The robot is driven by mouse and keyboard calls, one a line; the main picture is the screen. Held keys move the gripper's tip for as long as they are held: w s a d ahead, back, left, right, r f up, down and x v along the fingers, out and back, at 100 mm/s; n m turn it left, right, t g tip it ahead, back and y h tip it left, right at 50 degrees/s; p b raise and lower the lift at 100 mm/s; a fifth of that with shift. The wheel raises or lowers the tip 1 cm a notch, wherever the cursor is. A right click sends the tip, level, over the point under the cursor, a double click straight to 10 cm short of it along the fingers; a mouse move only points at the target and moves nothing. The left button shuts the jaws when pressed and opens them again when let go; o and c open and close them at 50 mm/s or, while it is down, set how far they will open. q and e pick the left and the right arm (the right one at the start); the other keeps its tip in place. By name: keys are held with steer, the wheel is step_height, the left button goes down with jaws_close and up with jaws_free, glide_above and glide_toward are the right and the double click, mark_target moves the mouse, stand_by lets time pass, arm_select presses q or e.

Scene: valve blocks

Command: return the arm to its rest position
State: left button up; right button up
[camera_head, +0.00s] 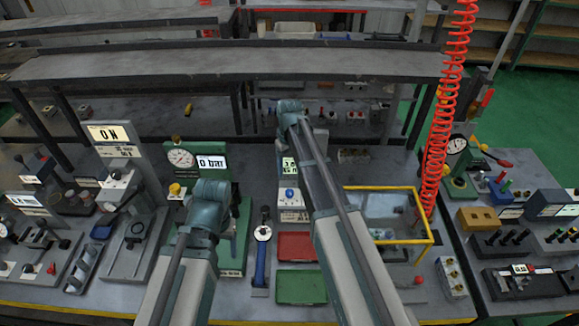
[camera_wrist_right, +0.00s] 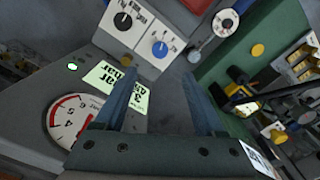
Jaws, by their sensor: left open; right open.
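My left arm (camera_head: 190,245) comes up from the bottom left of the head view and ends in a teal joint over a green-based gauge station; its gripper fingers are hidden. My right arm (camera_head: 345,225) reaches further up to a teal joint beside the middle station. The right fingers are hidden in the head view. In the right wrist view my right gripper (camera_wrist_right: 160,78) is open, with nothing between its fingers. Beyond it are a lit display (camera_wrist_right: 112,80), a blue knob (camera_wrist_right: 160,48) and a black knob (camera_wrist_right: 123,20). A round gauge (camera_wrist_right: 70,120) shows at the lower left.
A red tray (camera_head: 295,246) and a green tray (camera_head: 301,287) lie between the arms. A yellow-framed box (camera_head: 432,222) stands right of the right arm, near a hanging red coiled hose (camera_head: 450,90). Stations crowd the left bench, including an ON sign (camera_head: 108,133).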

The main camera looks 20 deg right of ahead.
arm_select(q)
steer(key=shift+r+p, duration=0.45)
steer(key=shift+r, duration=0.5)
arm_select(e)
steer(key=shift+r, duration=0.95)
arm_select(q)
step_height(320, 180, down, 8)
steer(key=b, duration=0.8)
arm_select(e)
steer(key=s+a+f, duration=0.2)
steer(key=s+a, duration=0.2)
steer(key=s, duration=0.4)
steer(key=s+a+f, duration=0.3)
steer(key=s+a, duration=0.2)
steer(key=s, duration=0.3)
steer(key=s+a+f+h, duration=0.1)
steer(key=s+a, duration=0.3)
steer(key=s, duration=0.4)
steer(key=shift+s+a+f, duration=0.2)
steer(key=shift+s+f, duration=0.15)
steer(key=shift+f, duration=0.55)
